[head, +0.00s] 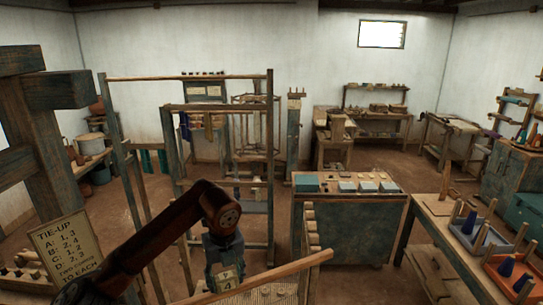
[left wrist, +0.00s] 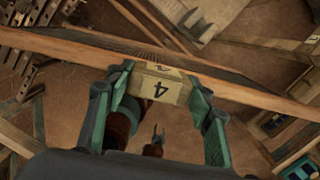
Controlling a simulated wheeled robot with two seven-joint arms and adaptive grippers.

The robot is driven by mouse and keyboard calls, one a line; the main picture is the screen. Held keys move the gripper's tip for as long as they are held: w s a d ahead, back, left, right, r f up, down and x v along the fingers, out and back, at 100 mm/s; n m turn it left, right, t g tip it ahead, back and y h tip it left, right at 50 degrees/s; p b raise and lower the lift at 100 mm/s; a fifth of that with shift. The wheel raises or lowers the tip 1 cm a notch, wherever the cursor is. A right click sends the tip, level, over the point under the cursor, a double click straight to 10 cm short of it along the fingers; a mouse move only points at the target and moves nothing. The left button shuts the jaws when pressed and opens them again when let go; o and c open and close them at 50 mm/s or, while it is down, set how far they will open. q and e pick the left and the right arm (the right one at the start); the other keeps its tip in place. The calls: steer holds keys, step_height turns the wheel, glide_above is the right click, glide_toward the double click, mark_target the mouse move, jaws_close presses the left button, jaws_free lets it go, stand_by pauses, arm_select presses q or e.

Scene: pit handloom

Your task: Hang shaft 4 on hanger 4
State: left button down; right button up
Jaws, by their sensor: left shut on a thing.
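Shaft 4 is a long wooden bar (head: 292,268) with a pale tag marked 4 at its middle. My left gripper (head: 225,272) is shut on it at the tag and holds it up, slightly slanted, in the lower middle of the head view. In the left wrist view the bar (left wrist: 265,97) crosses the picture. Its tag block (left wrist: 158,87) sits between the two fingers of my left gripper (left wrist: 157,95). Hanger 4 cannot be made out in either view. My right gripper is not in view.
Wooden loom frames (head: 270,150) stand just ahead. A tie-up sign (head: 66,243) is at lower left beside a thick post. A blue-grey cabinet (head: 348,229) with small blocks on top stands right of centre. A side table (head: 450,230) with spool racks is at right.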

arm_select(q)
steer(key=w+f, duration=0.1)
steer(key=a+f+n, duration=0.1)
steer(key=f, duration=0.1)
steer(key=shift+w+a+n, duration=0.15)
steer(key=shift+w+n, duration=0.15)
steer(key=shift+w, duration=0.1)
steer(key=shift+w+a+f, duration=0.2)
steer(key=shift+f, duration=0.25)
steer(key=shift+w+a+f, duration=0.15)
steer(key=shift+f, duration=0.25)
